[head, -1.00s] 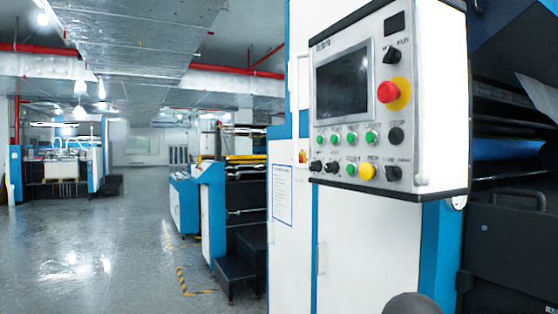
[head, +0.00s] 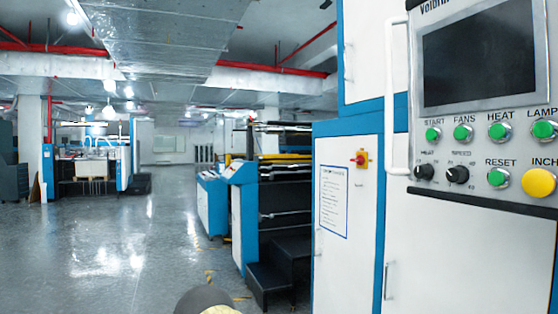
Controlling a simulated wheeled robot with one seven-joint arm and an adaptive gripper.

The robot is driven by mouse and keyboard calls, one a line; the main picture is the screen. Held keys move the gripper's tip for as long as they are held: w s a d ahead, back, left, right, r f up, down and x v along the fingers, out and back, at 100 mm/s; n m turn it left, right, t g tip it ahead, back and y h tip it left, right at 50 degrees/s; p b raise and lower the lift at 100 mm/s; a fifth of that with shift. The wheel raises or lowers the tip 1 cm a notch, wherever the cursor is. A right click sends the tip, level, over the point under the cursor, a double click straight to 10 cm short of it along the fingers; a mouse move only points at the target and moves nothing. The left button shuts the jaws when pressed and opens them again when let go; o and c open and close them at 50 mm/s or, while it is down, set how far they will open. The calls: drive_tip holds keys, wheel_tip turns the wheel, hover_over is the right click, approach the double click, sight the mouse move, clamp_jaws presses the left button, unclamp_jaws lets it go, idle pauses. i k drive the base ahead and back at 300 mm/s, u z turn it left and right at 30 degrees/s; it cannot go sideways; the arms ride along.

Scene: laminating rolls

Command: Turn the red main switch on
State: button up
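The red main switch (head: 361,159) is a small red rotary knob on a yellow plate. It sits on the upper part of a white cabinet door (head: 349,230) with blue edges, right of the picture's middle in the head view. Its handle position is too small to read. A dark rounded shape with a pale part at the bottom edge looks like part of my arm. My gripper's fingers do not show.
A control panel (head: 482,125) with a dark screen, green buttons and a yellow button juts out at the right, with a white handle (head: 398,95) on its left side. Dark steps (head: 270,283) stand left of the cabinet. Open shiny floor (head: 110,255) lies at left.

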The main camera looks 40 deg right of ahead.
sight(358, 160)
drive_tip(key=u, duration=0.1)
drive_tip(key=i, duration=1.05)
drive_tip(key=z, duration=0.35)
